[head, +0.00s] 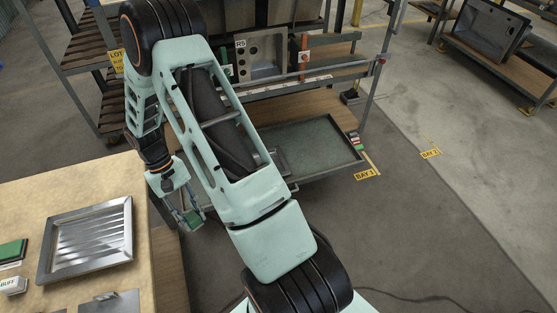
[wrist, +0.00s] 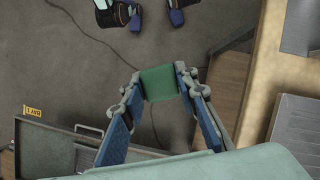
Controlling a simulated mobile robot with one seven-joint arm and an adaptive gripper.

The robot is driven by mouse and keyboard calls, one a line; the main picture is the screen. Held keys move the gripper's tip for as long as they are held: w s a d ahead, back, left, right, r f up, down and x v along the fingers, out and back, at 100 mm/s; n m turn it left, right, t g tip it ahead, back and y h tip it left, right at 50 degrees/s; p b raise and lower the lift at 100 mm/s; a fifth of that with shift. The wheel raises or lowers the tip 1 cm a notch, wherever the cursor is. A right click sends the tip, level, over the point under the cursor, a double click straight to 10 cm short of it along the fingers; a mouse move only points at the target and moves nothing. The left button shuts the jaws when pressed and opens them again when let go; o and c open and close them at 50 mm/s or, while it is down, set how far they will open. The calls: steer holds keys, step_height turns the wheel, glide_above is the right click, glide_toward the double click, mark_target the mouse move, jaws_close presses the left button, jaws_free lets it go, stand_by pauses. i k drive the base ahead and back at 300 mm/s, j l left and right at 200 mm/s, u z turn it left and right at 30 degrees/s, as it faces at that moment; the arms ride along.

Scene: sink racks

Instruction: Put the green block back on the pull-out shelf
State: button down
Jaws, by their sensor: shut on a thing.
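My gripper (head: 190,212) hangs beside the table's right edge, over the floor, and is shut on the green block (wrist: 158,82). In the wrist view the block sits between both fingertips of the gripper (wrist: 160,94), clear of any surface. In the head view the block (head: 193,218) shows only small, partly hidden by the fingers. The pull-out shelf (head: 330,147) is a grey-green tray extended from the rack, to the right of my gripper. My arm hides its left part. The tray also appears in the wrist view (wrist: 45,150) at lower left.
The table (head: 165,270) at left bears a ribbed metal tray (head: 88,238), a green-topped block (head: 12,252) and a white block marked BUFF (head: 13,286). The rack holds a grey sink panel (head: 262,57). A yellow BAY sign (head: 367,175) lies near the shelf's corner.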

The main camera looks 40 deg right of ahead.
mark_target(313, 160)
steer(key=l+z, duration=0.15)
steer(key=z, duration=0.3)
steer(key=i+l+z, duration=0.1)
steer(key=z, duration=0.35)
steer(key=i+l+z, duration=0.45)
steer(key=z, duration=0.15)
steer(key=i+l+z, duration=0.15)
steer(key=i+l, duration=0.15)
steer(key=i+l+z, duration=0.15)
steer(key=i, duration=0.25)
steer(key=i+l, duration=0.2)
steer(key=i, duration=0.15)
steer(key=i+l, duration=0.2)
steer(key=i, duration=0.2)
steer(key=l+z, duration=0.05)
